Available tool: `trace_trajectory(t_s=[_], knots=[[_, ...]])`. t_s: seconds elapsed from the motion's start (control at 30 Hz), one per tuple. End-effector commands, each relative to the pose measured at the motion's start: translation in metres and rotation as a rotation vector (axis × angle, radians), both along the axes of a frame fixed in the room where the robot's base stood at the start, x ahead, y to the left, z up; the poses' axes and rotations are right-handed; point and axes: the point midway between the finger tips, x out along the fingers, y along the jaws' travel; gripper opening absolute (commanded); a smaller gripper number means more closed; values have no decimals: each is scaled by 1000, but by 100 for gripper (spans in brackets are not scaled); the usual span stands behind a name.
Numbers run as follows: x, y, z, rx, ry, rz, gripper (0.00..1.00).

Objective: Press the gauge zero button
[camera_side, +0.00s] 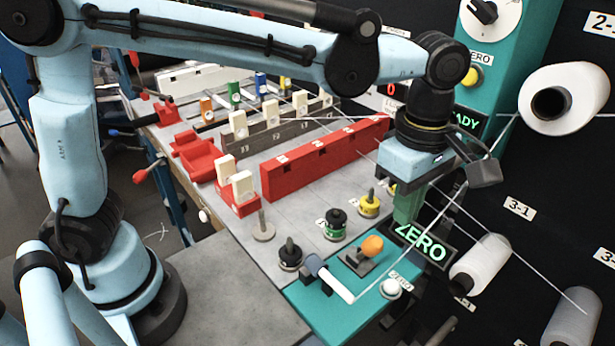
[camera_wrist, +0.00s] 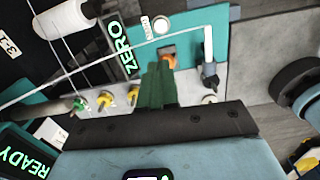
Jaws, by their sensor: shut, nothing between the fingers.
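A round white button (camera_side: 391,287) sits beside a small ZERO label on the teal panel (camera_side: 330,312) at the front. In the wrist view the white button (camera_wrist: 162,25) is near the top, beyond my fingertips. A lit green ZERO display (camera_side: 423,243) stands just behind it. My gripper (camera_side: 406,212) points down with green fingers shut and empty. It appears above and behind the button, apart from it. In the wrist view my gripper (camera_wrist: 158,68) hides part of the panel. A yellow button (camera_side: 471,77) under another ZERO label is on the teal column.
An orange-topped lever (camera_side: 372,245) and a white bar (camera_side: 336,285) stand on the teal panel near the button. Thin threads cross the area around my gripper. Thread spools (camera_side: 480,262) stand at the right. A red block (camera_side: 325,155) lies behind.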

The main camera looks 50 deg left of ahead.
Motion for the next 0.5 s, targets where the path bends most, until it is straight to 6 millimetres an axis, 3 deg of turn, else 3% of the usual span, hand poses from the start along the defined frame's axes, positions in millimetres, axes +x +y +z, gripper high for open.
trace_trajectory(t_s=[0.13, 0.5], knots=[[-1, -10, -2, 11, 18, 55, 0], [-1, -11, -3, 12, 21, 68, 0]])
